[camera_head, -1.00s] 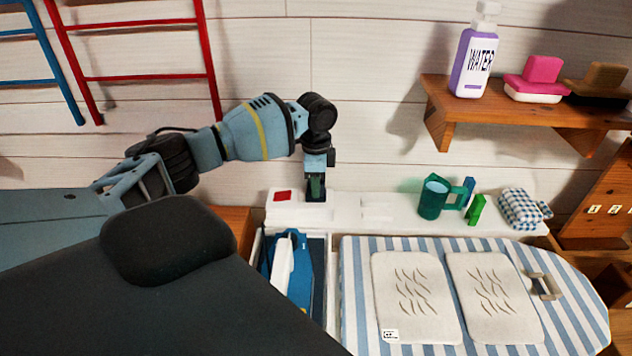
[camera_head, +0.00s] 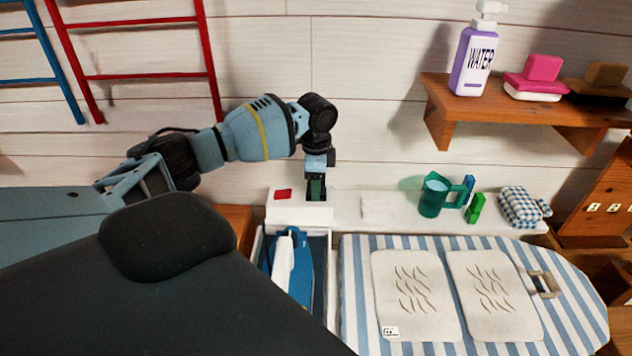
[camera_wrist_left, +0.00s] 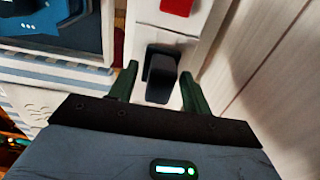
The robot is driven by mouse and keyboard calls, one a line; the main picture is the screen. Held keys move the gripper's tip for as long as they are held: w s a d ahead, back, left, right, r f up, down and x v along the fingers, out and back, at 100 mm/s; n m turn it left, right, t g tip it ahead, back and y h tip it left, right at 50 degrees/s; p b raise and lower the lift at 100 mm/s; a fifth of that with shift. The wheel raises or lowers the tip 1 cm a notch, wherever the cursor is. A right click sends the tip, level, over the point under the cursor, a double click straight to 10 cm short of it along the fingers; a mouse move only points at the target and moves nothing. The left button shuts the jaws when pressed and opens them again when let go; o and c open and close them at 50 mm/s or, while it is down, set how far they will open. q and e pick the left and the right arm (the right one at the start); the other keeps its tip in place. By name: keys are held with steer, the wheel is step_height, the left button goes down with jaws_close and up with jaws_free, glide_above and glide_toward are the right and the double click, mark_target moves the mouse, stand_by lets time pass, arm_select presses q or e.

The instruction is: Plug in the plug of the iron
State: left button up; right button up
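The iron (camera_head: 303,268) is blue and white and lies in a tray left of the ironing board; part of it shows in the left wrist view (camera_wrist_left: 75,22). A white socket strip (camera_head: 300,214) with a red switch (camera_head: 283,194) stands behind it against the wall. My left gripper (camera_head: 316,192) points down at this strip. In the left wrist view a black plug-like block (camera_wrist_left: 161,68) sits at a dark opening in the strip, between my two green fingers (camera_wrist_left: 159,71). The fingers are apart, with gaps on both sides. How deep the block sits is unclear. My right gripper is out of view.
A striped ironing board (camera_head: 355,290) with two pale pads lies to the right. A green cup (camera_head: 432,198), small green and blue pieces and a checked cloth bundle (camera_head: 519,207) stand on the ledge.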

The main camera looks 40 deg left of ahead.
arm_select(q)
steer(key=shift+r, duration=3.95)
steer(key=shift+f, duration=0.1)
